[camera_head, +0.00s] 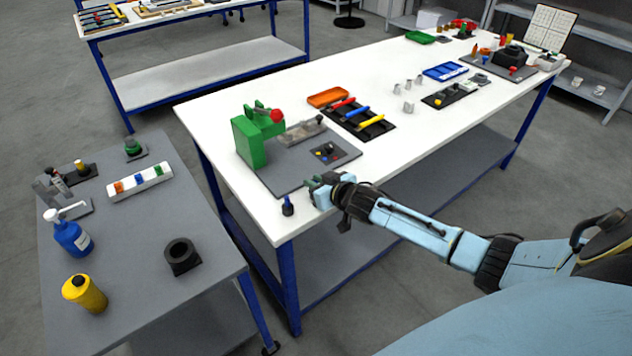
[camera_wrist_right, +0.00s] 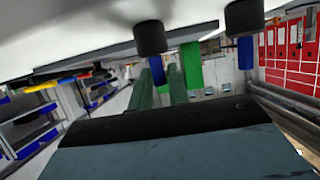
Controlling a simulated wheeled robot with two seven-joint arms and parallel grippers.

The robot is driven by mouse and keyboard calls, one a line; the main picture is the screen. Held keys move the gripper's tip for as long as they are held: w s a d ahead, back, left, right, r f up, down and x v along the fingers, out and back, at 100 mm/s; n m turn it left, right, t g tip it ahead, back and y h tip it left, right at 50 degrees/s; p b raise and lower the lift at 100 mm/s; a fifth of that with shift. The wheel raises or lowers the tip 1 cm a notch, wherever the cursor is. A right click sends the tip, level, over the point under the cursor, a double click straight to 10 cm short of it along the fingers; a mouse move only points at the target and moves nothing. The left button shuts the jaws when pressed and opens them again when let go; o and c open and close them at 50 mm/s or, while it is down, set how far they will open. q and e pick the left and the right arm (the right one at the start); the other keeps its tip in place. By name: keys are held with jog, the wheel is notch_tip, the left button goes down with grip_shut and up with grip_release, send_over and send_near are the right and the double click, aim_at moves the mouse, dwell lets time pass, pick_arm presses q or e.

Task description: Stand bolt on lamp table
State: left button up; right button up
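A small blue bolt with a wide dark end (camera_head: 288,205) stands on the white table (camera_head: 262,215) near its front left corner. In the right wrist view, a bolt with a black end (camera_wrist_right: 243,20) and blue shank is at the upper right. A second black-ended one (camera_wrist_right: 150,38) has its blue shank in line with the gap between my fingers. My right gripper (camera_head: 313,183) is low at the white table's front edge, just right of the bolt. Its green fingers (camera_wrist_right: 160,85) are apart; contact is unclear. I cannot tell which table is the lamp table. My left gripper is out of view.
A grey table (camera_head: 215,235) at left holds a blue bottle (camera_head: 72,236), a yellow bottle (camera_head: 84,293), a black ring block (camera_head: 182,256) and a white block row (camera_head: 140,182). A green press (camera_head: 250,140) stands behind my gripper. The grey table's front middle is clear.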

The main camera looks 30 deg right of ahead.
jog(key=shift+o, duration=1.4)
jog(key=shift+r, duration=0.15)
jog(key=shift+s+r, duration=0.1)
jog(key=shift+s, duration=0.1)
jog(key=p+v, duration=0.1)
jog(key=v, duration=1)
jog(key=shift+s+p, duration=0.3)
jog(key=shift+p, duration=0.1)
jog(key=shift+r, duration=0.1)
